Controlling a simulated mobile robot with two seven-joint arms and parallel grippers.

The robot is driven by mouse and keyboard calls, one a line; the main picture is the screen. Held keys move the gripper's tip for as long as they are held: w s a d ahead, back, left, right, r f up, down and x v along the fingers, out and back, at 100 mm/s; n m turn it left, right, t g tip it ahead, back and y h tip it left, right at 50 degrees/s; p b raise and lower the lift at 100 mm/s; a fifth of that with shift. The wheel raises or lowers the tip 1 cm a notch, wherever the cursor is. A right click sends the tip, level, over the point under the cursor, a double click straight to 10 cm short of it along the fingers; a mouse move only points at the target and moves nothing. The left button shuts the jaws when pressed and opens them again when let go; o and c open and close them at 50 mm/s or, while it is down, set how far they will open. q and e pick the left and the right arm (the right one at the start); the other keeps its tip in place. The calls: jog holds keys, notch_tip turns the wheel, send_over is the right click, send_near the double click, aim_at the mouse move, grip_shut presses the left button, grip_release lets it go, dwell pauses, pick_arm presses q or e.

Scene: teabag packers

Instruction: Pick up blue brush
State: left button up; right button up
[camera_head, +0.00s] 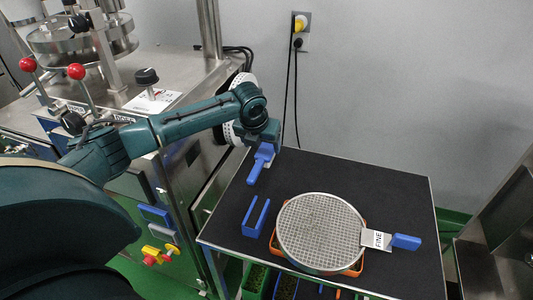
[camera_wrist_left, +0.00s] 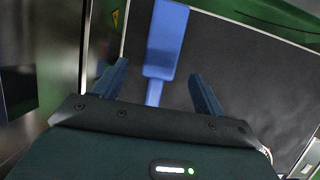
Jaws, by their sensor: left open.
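The blue brush (camera_head: 257,168) lies at the back left of the black table (camera_head: 370,187) in the head view. In the left wrist view, the blue brush (camera_wrist_left: 167,42) has a broad part at the top and a narrow part running down towards my gripper. My left gripper (camera_wrist_left: 158,76) is open, with the narrow part showing between its two dark blue fingers. I see no contact. In the head view my left gripper (camera_head: 267,137) is just over the brush's far end and partly hides it. My right gripper is in neither view.
A round mesh sieve (camera_head: 322,232) sits on an orange holder (camera_head: 358,267). A blue two-pronged piece (camera_head: 247,231) is left of the sieve. A steel machine (camera_head: 170,80) stands at the left.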

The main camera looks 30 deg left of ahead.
aim_at(263, 154)
pick_arm(q)
jog(key=x, duration=0.5)
jog(key=shift+s+d+f, duration=0.15)
jog(key=shift+s+f, duration=0.1)
jog(key=shift+s, duration=0.05)
jog(key=c, duration=1.1)
